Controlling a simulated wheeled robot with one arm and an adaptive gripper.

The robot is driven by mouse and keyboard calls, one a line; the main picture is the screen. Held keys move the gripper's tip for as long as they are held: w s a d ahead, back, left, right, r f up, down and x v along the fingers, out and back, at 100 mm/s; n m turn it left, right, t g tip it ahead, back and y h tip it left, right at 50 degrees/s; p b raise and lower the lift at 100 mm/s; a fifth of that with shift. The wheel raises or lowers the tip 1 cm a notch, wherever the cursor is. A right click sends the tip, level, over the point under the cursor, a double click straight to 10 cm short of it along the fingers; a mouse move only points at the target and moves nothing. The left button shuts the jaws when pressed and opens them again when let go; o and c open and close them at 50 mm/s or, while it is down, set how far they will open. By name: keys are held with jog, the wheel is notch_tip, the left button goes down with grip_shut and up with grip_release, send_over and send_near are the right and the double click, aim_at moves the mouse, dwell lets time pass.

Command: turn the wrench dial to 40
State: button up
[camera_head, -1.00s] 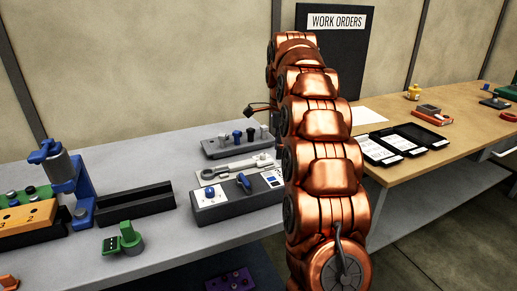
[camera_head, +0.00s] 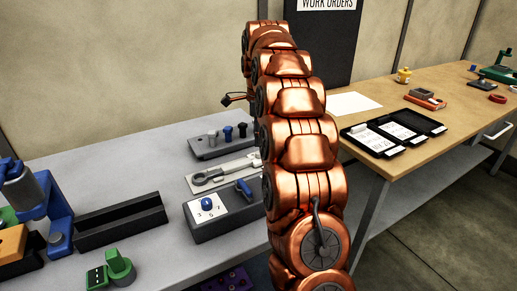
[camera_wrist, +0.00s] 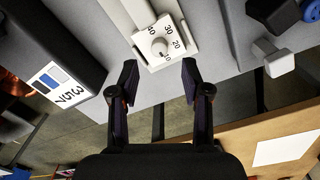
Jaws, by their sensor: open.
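The torque wrench (camera_head: 222,172) lies on a pale holder on the grey bench. In the head view its right end is hidden behind my arm. In the wrist view its white dial block (camera_wrist: 160,45) shows a round pale knob (camera_wrist: 159,47) with numbers around it, 20, 30 and 40 among them. The knob's exact setting is too small to read. My gripper (camera_wrist: 160,78) is open and empty. Its two fingertips stand left and right of the dial block's near edge, apart from the knob.
A dark box with a blue knob (camera_head: 208,203) stands in front of the wrench; a peg rack (camera_head: 215,146) stands behind it. A black tray (camera_head: 120,222) and a green part (camera_head: 119,267) lie left. The wooden table (camera_head: 440,120) with open black cases stands right.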

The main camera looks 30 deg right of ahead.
aim_at(259, 152)
jog(key=shift+s+f, duration=0.1)
jog(key=shift+f, duration=2.55)
grip_shut()
